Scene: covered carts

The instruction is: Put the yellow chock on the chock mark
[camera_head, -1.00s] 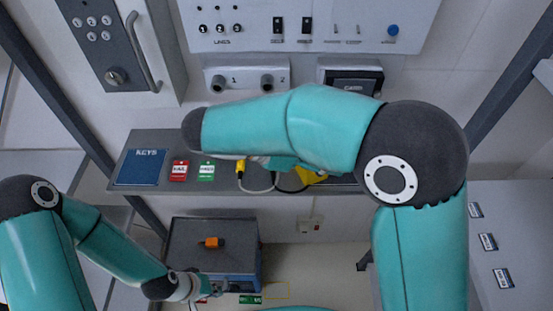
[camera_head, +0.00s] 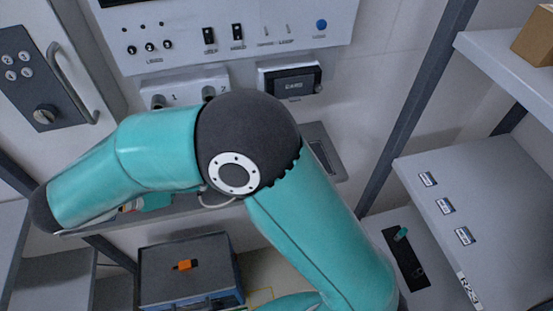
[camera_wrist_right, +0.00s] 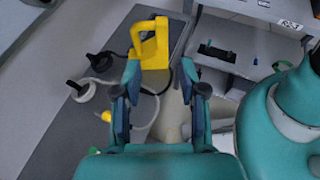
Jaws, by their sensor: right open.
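The yellow chock (camera_wrist_right: 151,46), a block with a handle-like opening, rests on the dark grey shelf in the right wrist view. My right gripper (camera_wrist_right: 160,76) is open, its two fingers pointing towards the chock. The chock lies just beyond the fingertips, nearer the left one, and is not gripped. In the head view my right arm hides the chock and most of that gripper. A bit of yellow line (camera_head: 261,293) shows on the floor beside the blue-grey box; I cannot tell whether it is the chock mark. My left gripper is out of view.
A black connector (camera_wrist_right: 101,62), a white ring-like part (camera_wrist_right: 82,91) and cables lie left of the chock. The blue-grey box (camera_head: 160,262) on the floor carries an orange item (camera_head: 185,265). A grey cart shelf (camera_head: 480,180) stands at right, beyond a dark post (camera_head: 412,110).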

